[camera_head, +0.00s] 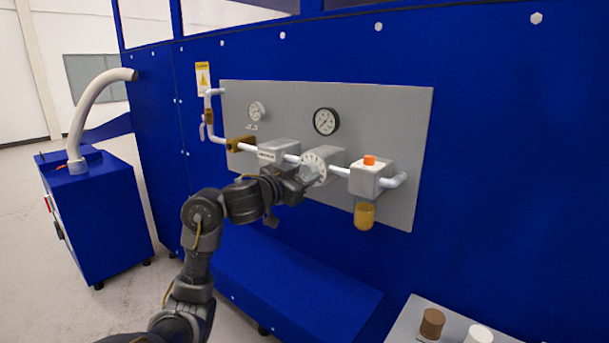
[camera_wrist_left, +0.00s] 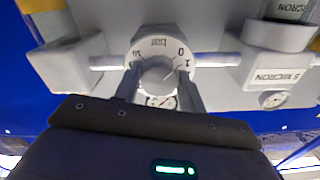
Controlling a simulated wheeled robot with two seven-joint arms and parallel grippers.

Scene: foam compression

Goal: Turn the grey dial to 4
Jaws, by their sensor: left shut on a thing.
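The grey dial (camera_wrist_left: 158,76) sits at the centre of the left wrist view, inside a white ring marked "bar" with numbers such as 0 and 1. In the head view the white dial face (camera_head: 316,167) shows on the pipe line of the grey panel, partly hidden by my gripper. My left gripper (camera_head: 305,178) reaches it from the left and front. In the left wrist view its two dark fingers (camera_wrist_left: 158,88) stand on either side of the dial, shut on it. I cannot read which number the dial points to. My right gripper is not in view.
The grey panel (camera_head: 385,110) on the blue machine carries two gauges (camera_head: 326,121), pipes, a box with an orange button (camera_head: 369,160) and an amber bowl (camera_head: 364,216). A blue ledge (camera_head: 290,285) lies below. Brown and white knobs (camera_head: 432,323) stand at lower right.

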